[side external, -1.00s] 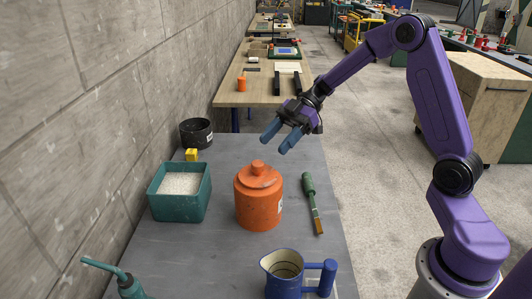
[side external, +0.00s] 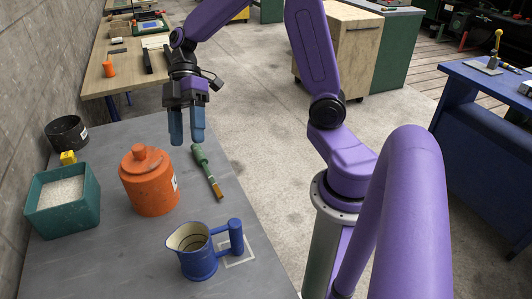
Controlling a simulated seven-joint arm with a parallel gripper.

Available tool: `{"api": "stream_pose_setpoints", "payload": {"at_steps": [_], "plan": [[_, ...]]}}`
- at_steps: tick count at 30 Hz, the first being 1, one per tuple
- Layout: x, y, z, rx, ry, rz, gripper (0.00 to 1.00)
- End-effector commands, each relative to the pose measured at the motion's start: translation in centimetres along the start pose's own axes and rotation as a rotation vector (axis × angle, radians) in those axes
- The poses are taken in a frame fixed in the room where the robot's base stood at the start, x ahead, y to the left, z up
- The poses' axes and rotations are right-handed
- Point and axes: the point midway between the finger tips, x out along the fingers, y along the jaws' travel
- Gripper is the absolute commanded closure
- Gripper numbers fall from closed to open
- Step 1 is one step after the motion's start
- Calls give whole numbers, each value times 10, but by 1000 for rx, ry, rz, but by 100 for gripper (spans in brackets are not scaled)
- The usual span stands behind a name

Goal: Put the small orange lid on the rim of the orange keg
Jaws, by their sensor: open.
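The orange keg (side external: 151,190) stands upright on the grey table. The small orange lid (side external: 141,161), with a round knob, sits on the keg's top. I cannot tell whether it lies fully flat on the rim. My gripper (side external: 188,138) points down with its blue fingers apart and nothing between them. In the picture it is above and to the right of the keg, clear of the lid.
A green-handled brush (side external: 207,171) lies right of the keg. A blue jug (side external: 197,252) stands in front, beside a pale square outline (side external: 241,254).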

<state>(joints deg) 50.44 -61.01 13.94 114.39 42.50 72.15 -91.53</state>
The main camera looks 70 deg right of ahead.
Motion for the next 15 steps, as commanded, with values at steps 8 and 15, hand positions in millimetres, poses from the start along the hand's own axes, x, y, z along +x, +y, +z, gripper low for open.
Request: {"api": "stream_pose_setpoints", "payload": {"at_steps": [8,15], "plan": [[48,-87,25,189,-375,96,43],[62,-132,58,264,-519,332,43]]}}
